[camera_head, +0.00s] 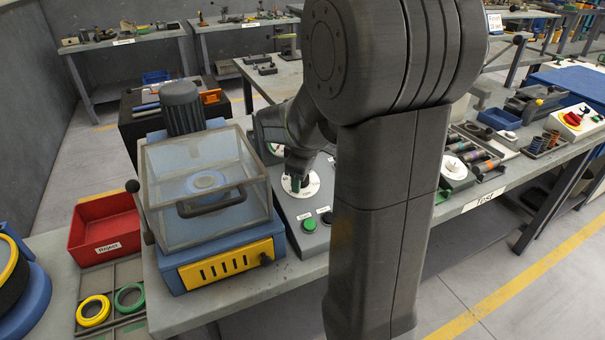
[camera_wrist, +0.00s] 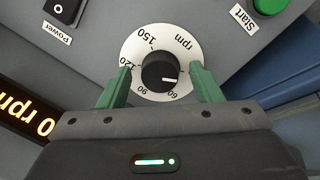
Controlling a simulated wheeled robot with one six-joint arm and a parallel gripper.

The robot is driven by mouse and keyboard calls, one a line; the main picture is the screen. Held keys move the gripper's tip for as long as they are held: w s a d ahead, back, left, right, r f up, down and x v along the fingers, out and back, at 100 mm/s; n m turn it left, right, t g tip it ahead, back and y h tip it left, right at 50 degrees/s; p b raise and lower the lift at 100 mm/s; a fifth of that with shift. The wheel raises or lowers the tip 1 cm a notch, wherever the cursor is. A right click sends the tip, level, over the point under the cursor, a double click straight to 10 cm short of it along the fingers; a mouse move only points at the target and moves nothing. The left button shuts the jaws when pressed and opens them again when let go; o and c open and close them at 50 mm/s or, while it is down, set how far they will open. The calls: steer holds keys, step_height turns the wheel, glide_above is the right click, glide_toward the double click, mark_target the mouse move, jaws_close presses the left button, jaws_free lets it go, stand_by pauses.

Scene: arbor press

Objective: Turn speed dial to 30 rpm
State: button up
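The speed dial (camera_wrist: 160,72) is a black knob on a round white face marked rpm, 60, 90, 120 and 150. Its white pointer line points right in the wrist view, toward the right finger; any mark there is hidden. My gripper (camera_wrist: 161,67) is open, with its green fingers on either side of the knob and gaps between them and it. In the head view my gripper (camera_head: 293,184) reaches down over the white dial face (camera_head: 311,187) and hides most of the knob. An orange display (camera_wrist: 28,118) shows "0 rpm".
A green Start button (camera_wrist: 270,5) and a Power switch (camera_wrist: 62,10) sit on the same grey panel. A blue machine with a clear cover (camera_head: 205,180) stands left of the panel. A red Reject bin (camera_head: 103,225) is farther left.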

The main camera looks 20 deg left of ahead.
steer(key=v, duration=1.3)
steer(key=shift+r, duration=0.35)
steer(key=shift+s+d, duration=0.1)
steer(key=shift+s, duration=0.05)
steer(key=x, duration=1.4)
steer(key=shift+r, duration=0.1)
steer(key=shift+r, duration=0.1)
